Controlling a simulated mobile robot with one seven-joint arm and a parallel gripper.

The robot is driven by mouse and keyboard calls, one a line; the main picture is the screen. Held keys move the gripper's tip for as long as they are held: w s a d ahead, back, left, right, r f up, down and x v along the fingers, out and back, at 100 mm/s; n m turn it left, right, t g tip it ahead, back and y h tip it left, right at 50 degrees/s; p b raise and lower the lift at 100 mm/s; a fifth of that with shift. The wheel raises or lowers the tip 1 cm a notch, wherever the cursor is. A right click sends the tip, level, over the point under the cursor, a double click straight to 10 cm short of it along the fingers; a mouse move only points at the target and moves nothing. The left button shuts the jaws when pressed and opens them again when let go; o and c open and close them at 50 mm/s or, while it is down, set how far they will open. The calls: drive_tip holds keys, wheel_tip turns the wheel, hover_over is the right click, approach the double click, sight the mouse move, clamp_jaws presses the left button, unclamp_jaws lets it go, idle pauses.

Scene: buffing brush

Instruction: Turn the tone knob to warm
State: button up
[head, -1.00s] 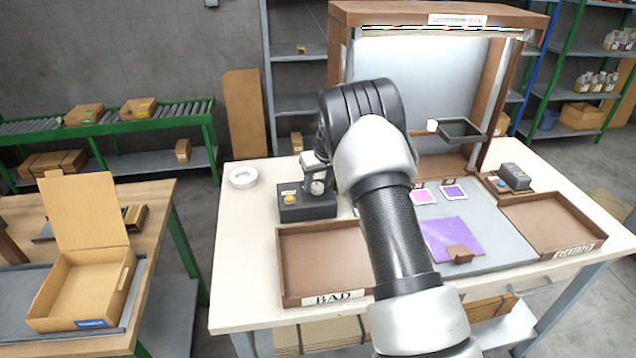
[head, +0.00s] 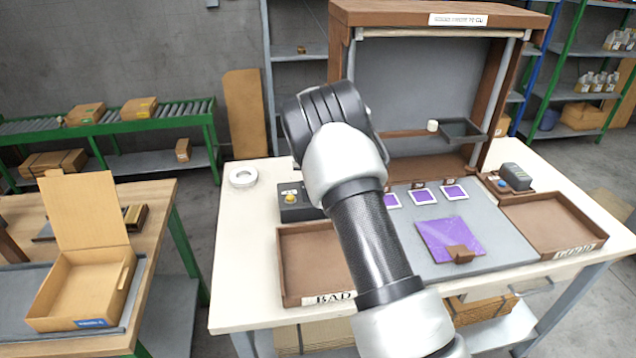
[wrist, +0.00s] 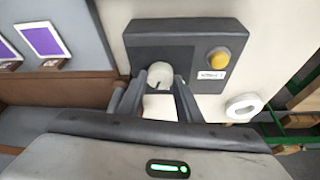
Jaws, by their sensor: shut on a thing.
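The control box (wrist: 180,55) is dark grey, with a yellow button (wrist: 218,58) and a pale round knob (wrist: 160,73). In the wrist view my gripper (wrist: 158,92) has a finger on each side of the knob and is shut on it. The knob has a dark mark on its near side; its setting cannot be read. In the head view the box (head: 300,214) shows only partly, its yellow button (head: 290,198) clear, while my arm hides the knob and my fingers. The booth (head: 440,70) at the back has a dull grey inside.
A BAD tray (head: 312,298) and a second tray (head: 553,225) sit at the table's front. A purple sheet (head: 440,238) lies on the grey mat, with several purple swatches behind it. A white tape roll (head: 243,177) lies left of the box.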

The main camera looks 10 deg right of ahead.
drive_tip(key=m+h, duration=0.1)
drive_tip(key=m, duration=0.1)
drive_tip(key=m+g, duration=0.1)
drive_tip(key=m, duration=0.2)
drive_tip(key=shift+a+h, duration=0.15)
drive_tip(key=shift+h, duration=0.25)
idle(0.3)
drive_tip(key=o, duration=1)
drive_tip(key=shift+o, duration=0.2)
drive_tip(key=v, duration=1.7)
drive_tip(key=shift+a+r+b, duration=0.15)
drive_tip(key=shift+r+b, duration=0.05)
drive_tip(key=shift+b, duration=0.2)
